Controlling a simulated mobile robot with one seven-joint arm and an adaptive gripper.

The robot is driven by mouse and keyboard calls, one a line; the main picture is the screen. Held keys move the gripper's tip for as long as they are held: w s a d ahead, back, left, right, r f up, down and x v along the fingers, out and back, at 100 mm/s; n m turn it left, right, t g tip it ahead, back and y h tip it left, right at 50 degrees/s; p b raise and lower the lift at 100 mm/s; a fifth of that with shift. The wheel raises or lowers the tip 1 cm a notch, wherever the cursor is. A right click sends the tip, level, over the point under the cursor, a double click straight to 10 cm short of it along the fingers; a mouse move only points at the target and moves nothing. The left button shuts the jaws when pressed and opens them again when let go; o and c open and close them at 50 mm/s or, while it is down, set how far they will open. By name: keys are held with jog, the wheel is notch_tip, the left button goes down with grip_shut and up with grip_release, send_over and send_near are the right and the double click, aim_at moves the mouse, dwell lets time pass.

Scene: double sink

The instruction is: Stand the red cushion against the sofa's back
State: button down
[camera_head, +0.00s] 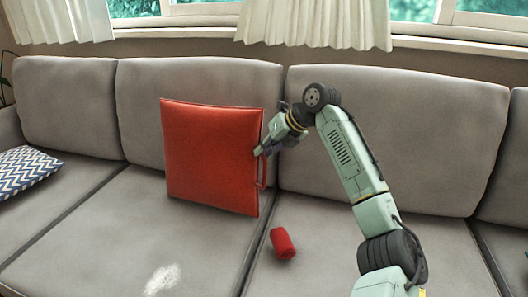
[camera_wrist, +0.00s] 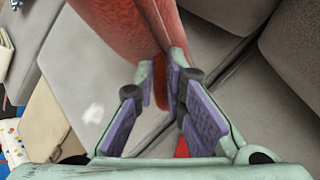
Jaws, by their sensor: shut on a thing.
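The red cushion (camera_head: 212,155) is a flat square with a loop handle (camera_head: 262,172) on its right edge. It is upright on the grey sofa seat, in front of the sofa's back (camera_head: 200,80). I cannot tell whether it touches the back. My gripper (camera_head: 262,150) is at the cushion's right edge, by the handle. In the wrist view, my gripper (camera_wrist: 170,75) has its fingers closed on a red part of the cushion (camera_wrist: 125,22), which runs out of the top of the picture. The fingers hide part of the held spot.
A small red roll (camera_head: 283,243) lies on the seat, right of and in front of the cushion. A blue-and-white zigzag pillow (camera_head: 25,172) lies at the far left. A pale patch (camera_head: 162,280) shows on the front seat. The right seat is mostly clear beside my arm.

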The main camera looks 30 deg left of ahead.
jog(key=c, duration=1.6)
grip_release()
jog(key=shift+o, duration=0.2)
